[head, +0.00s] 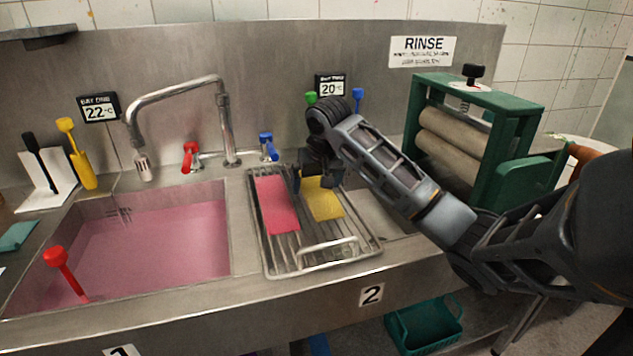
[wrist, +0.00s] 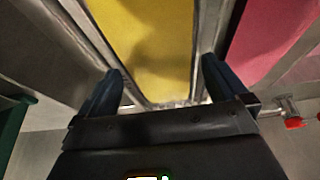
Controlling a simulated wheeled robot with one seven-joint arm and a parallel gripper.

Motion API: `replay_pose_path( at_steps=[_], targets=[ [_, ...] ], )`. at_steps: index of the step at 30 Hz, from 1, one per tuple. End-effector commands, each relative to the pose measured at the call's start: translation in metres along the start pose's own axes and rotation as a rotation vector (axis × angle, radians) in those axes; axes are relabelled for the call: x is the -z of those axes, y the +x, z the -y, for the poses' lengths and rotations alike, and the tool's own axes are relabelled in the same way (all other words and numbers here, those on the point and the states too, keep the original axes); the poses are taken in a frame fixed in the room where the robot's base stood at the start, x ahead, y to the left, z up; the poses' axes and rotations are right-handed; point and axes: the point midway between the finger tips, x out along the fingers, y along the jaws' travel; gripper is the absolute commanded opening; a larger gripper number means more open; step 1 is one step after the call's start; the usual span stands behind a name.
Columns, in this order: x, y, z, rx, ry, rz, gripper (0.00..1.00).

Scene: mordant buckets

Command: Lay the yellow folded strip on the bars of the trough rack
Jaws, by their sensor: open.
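The yellow folded strip (head: 321,203) lies flat on the bars of the trough rack (head: 300,262), on its right side. A pink strip (head: 276,204) lies on the bars to its left. My gripper (head: 318,181) is over the far end of the yellow strip. In the wrist view the yellow strip (wrist: 145,45) lies ahead, between the line of my two open fingers (wrist: 160,85), and they do not grip it. The pink strip (wrist: 270,35) is to the right there. Whether a fingertip touches the rack is hard to tell.
A basin of pink liquid (head: 150,245) is to the left, with a red-handled tool (head: 62,265) in it. A tall faucet (head: 225,130) and red (head: 190,155) and blue (head: 267,146) taps stand behind. A green roller press (head: 470,140) stands right. Bare bars show around the strips.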

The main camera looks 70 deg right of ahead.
Motion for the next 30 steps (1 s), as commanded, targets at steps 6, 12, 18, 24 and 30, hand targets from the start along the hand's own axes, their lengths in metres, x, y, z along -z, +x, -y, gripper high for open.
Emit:
replay_pose_path(
  at_steps=[6, 12, 18, 24, 30],
  targets=[
    [0.0, -0.002, 0.0, 0.0, 0.0, 0.0, 1.0],
    [0.0, -0.025, 0.001, 0.002, 0.0, -0.003, 1.0],
    [0.0, -0.058, 0.001, 0.002, -0.001, -0.002, 1.0],
    [0.0, -0.076, 0.001, 0.001, -0.001, -0.001, 1.0],
    [0.0, -0.078, 0.0, 0.0, 0.0, 0.001, 1.0]
  ],
)
